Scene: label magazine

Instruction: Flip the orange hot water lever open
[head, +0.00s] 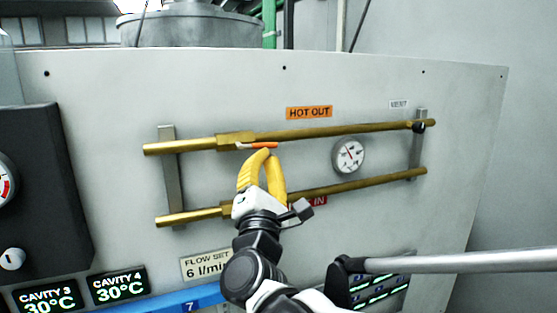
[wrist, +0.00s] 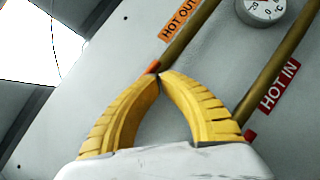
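The orange hot water lever (head: 265,145) lies nearly along the upper brass pipe (head: 340,131), just below its thicker valve body (head: 236,139), under the HOT OUT label (head: 309,112). A pale metal part shows at its left end. My gripper (head: 265,152) has yellow fingers whose tips come together just below the lever. In the wrist view the fingertips (wrist: 160,74) meet, with a bit of the orange lever (wrist: 153,67) right behind them. I see nothing between the tips; whether they touch the lever cannot be told.
The lower brass pipe (head: 355,186) runs below, with a red HOT IN label (wrist: 279,87) partly hidden by my gripper in the head view. A round gauge (head: 348,156) sits right of my gripper between the pipes. A dark box (head: 40,190) stands out at left.

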